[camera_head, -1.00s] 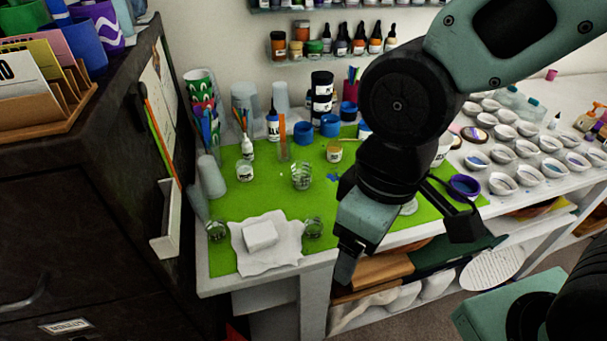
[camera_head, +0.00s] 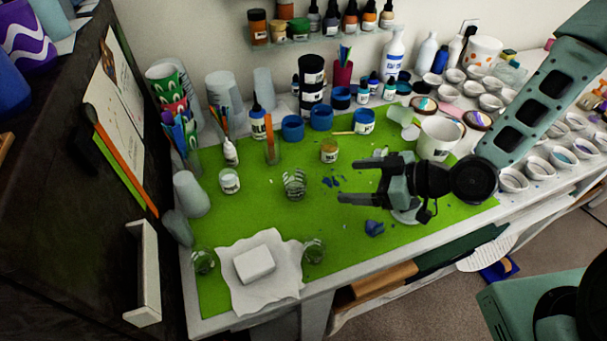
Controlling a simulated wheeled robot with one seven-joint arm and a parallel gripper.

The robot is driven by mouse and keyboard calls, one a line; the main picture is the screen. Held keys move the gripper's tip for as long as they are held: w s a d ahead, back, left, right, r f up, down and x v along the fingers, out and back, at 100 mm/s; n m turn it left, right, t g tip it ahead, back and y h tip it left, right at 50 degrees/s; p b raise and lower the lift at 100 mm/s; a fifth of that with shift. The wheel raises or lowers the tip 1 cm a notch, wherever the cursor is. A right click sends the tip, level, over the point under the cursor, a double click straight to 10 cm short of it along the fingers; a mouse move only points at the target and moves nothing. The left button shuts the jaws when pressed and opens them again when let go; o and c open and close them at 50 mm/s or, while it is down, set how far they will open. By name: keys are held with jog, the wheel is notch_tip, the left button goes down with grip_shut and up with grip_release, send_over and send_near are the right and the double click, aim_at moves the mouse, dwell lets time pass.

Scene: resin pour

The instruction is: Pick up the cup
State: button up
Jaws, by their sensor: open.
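Several cups are in view, and I cannot tell which one the task means. A clear glass cup (camera_head: 295,185) stands upright on the green mat (camera_head: 265,212), left of my gripper. A larger white cup (camera_head: 439,137) stands at the mat's back right, behind my arm. Two small clear glasses, a left one (camera_head: 203,261) and a right one (camera_head: 314,251), stand near the front edge. My gripper (camera_head: 347,181) is open and empty above the mat. Its fingers point left toward the glass cup, apart from it in the picture.
A white block (camera_head: 254,264) lies on a crumpled white cloth (camera_head: 283,289) at the front. Blue bits (camera_head: 374,228) lie below my gripper. Bottles and blue jars (camera_head: 292,128) line the back. A dark cabinet (camera_head: 70,230) bounds the left. Small white dishes (camera_head: 538,167) fill the right.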

jog(key=b, duration=0.3)
send_near(286, 178)
jog(key=x, duration=0.4)
jog(key=shift+d+f, duration=0.2)
jog(key=p+x, duration=0.1)
jog(key=x, duration=0.1)
jog(key=p+x, duration=0.1)
jog(key=x, duration=0.1)
jog(key=shift+s+a+r+p, duration=0.1)
jog(key=shift+a+r+p, duration=0.2)
jog(key=shift+a+r, duration=0.05)
jog(key=shift+w+a+f, duration=0.25)
jog(key=shift+a+f, duration=0.1)
jog(key=c, duration=1.1)
